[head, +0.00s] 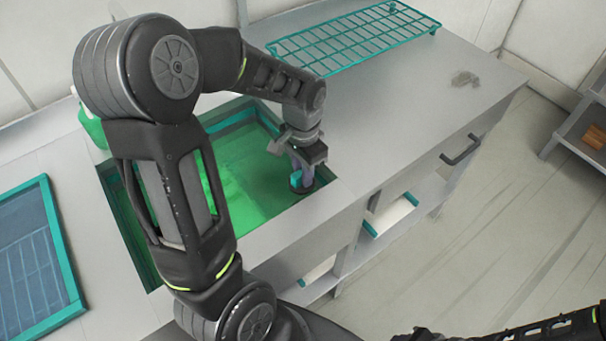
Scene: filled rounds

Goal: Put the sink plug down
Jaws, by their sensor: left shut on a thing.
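The sink (260,187) is a sunken basin in the counter with a teal rim and green inside. My left arm reaches across it. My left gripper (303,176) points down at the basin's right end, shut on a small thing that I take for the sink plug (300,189). Only a dark, round edge of the plug shows below the fingers. I cannot tell whether it touches the basin floor. My arm hides much of the basin's left part. My right arm shows at the bottom right, but its gripper is not in view.
A teal wire rack (352,38) lies at the back of the counter. A small grey item (465,78) sits at the right. A teal-framed panel (38,262) lies at the left. A drawer handle (461,150) juts from the front. The counter between rack and sink is clear.

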